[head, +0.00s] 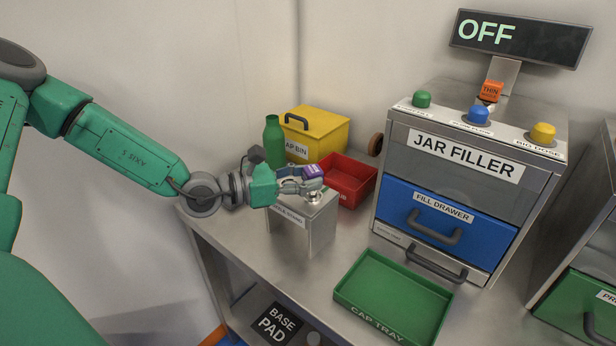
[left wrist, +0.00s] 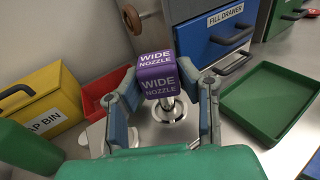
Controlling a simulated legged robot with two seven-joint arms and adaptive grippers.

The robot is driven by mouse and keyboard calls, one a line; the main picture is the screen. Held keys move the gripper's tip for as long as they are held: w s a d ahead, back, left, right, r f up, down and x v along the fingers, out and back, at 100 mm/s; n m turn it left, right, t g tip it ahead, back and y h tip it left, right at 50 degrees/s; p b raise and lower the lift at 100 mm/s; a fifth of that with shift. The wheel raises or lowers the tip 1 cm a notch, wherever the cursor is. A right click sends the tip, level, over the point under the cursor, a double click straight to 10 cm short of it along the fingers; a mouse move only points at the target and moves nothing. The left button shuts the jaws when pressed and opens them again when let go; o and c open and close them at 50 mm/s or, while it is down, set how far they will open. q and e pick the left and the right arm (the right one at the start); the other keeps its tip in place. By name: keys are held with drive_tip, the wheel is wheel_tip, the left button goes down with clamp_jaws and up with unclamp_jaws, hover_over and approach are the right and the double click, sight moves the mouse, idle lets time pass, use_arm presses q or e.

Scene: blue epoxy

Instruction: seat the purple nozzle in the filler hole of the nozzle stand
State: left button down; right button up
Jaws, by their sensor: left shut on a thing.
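The purple nozzle (head: 313,171), a cube lettered WIDE NOZZLE in the left wrist view (left wrist: 158,78), is between the fingers of my left gripper (head: 302,183). The fingers are shut on its sides, as the left wrist view shows. A silver stem shows under the cube. The nozzle stand (head: 312,235) is a grey metal box on the bench, directly below the gripper. A round silver collar (left wrist: 169,109) on its top surrounds or lies just behind the stem's lower end; I cannot tell whether the stem is inside the hole. My right gripper is not in view.
An orange nozzle (head: 491,91) sits on the jar filler (head: 452,142). A red bin (head: 352,190), yellow cap bin (head: 328,133) and green bottle (head: 275,140) stand behind the stand. A green cap tray (head: 392,293) lies to the right, with bare bench between.

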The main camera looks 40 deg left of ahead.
use_arm(q)
drive_tip(key=shift+f+b, duration=1.3)
drive_tip(key=shift+f, duration=0.35)
drive_tip(key=c, duration=1.1)
unclamp_jaws()
drive_tip(key=shift+o, duration=0.2)
drive_tip(key=shift+d, duration=0.1)
drive_tip(key=p+v, duration=0.4)
drive_tip(key=v, duration=0.1)
